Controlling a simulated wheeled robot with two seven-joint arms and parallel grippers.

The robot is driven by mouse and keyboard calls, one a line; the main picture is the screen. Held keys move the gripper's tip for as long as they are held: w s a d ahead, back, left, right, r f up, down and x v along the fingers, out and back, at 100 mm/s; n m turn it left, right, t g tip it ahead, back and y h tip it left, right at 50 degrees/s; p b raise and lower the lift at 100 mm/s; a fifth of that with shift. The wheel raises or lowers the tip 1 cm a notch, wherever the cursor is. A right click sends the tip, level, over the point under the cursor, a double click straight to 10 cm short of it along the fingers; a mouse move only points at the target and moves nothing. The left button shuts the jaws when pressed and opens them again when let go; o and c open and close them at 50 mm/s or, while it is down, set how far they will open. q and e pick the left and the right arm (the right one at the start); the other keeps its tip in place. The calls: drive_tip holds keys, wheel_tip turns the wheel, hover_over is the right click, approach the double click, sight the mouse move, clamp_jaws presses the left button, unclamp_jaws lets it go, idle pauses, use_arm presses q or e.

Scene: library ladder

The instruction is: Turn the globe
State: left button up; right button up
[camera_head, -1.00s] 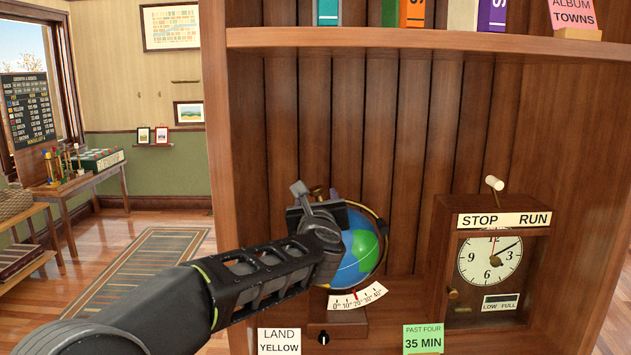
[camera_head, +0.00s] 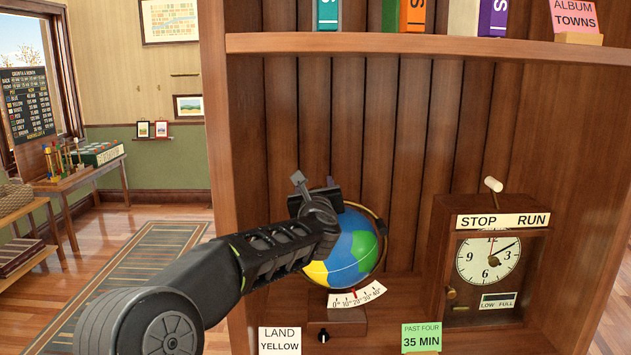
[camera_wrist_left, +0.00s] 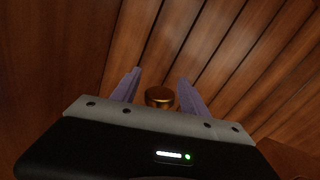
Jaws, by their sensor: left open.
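The globe (camera_head: 345,247) is a blue, green and yellow ball in a dark arc frame on a wooden base, on the bookcase shelf. Below it a white curved scale (camera_head: 356,296) carries marks from 0 to about 40, with a small red pointer near its middle. My left gripper (camera_wrist_left: 157,88) is at the top of the globe, its two purple fingers apart. In the left wrist view a round brass knob (camera_wrist_left: 160,97) shows between the fingers, with a gap on each side. In the head view my arm hides the globe's upper left and the fingertips. My right gripper is not in view.
A wooden clock box (camera_head: 490,262) with a STOP/RUN sign stands to the right. Cards reading LAND YELLOW (camera_head: 280,341) and PAST FOUR 35 MIN (camera_head: 421,338) are at the front edge. An upper shelf (camera_head: 430,43) with books runs above. The bookcase's planked back is close behind.

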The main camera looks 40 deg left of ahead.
use_arm(q)
drive_tip(key=shift+w+a, duration=0.3)
drive_tip(key=shift+w, duration=0.05)
drive_tip(key=shift+c, duration=0.3)
clamp_jaws()
idle(1.0)
